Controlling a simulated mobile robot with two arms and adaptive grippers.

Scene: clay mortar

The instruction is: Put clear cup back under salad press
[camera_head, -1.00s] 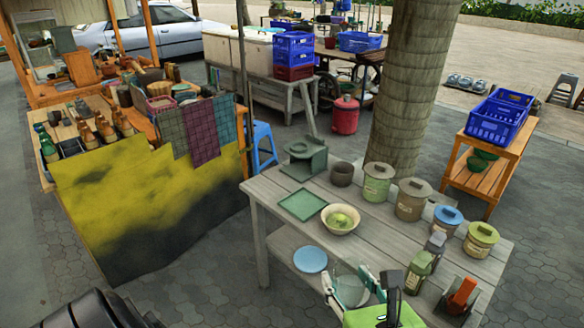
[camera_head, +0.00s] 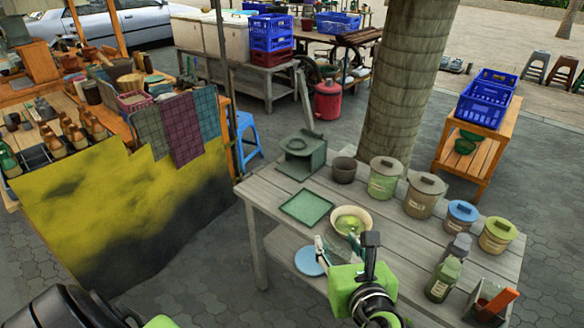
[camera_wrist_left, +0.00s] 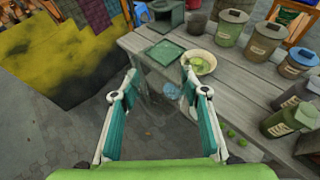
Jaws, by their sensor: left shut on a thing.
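The salad press (camera_head: 300,155) is a dark green stand at the back left corner of the grey table; it also shows in the left wrist view (camera_wrist_left: 168,16). My left gripper (camera_head: 338,248) is at the table's front edge, in front of and to the right of the press. In the left wrist view its teal fingers (camera_wrist_left: 155,88) are apart around the clear cup (camera_wrist_left: 158,112), which is see-through with only a faint outline. The press's inside is hard to make out. My right gripper is not in view.
A green square tray (camera_head: 307,208) and a bowl with green contents (camera_head: 351,221) lie between gripper and press. A dark pot (camera_head: 344,170) and several lidded jars (camera_head: 385,178) line the back. A blue plate (camera_head: 308,261) is on the lower shelf.

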